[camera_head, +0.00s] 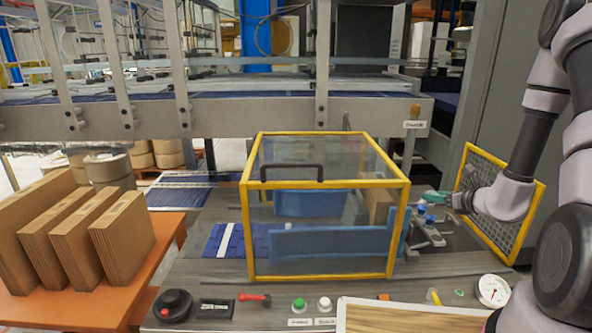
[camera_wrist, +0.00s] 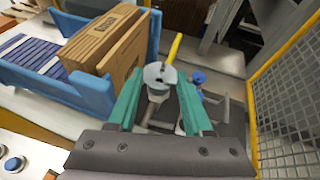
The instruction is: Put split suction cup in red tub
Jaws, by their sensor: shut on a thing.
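My gripper (camera_head: 433,197) is at the right end of the yellow-framed guard box, over a grey bracket (camera_head: 430,237) with blue cups (camera_head: 422,209). In the wrist view its green fingers (camera_wrist: 158,80) are shut on a grey round piece (camera_wrist: 160,72) with a dark notch. I cannot tell for certain that this is the split suction cup, or whether it still touches the bracket. A blue cup (camera_wrist: 198,77) on the bracket is just right of the fingers. No red tub shows in either view.
The clear guard box (camera_head: 325,183) stands left of my gripper, with blue plates and a carton (camera_wrist: 106,38) inside. A yellow-framed mesh panel (camera_head: 503,205) is close on the right. A red-handled tool (camera_head: 254,297) and buttons line the front. Flat cartons (camera_head: 80,230) stand on an orange table.

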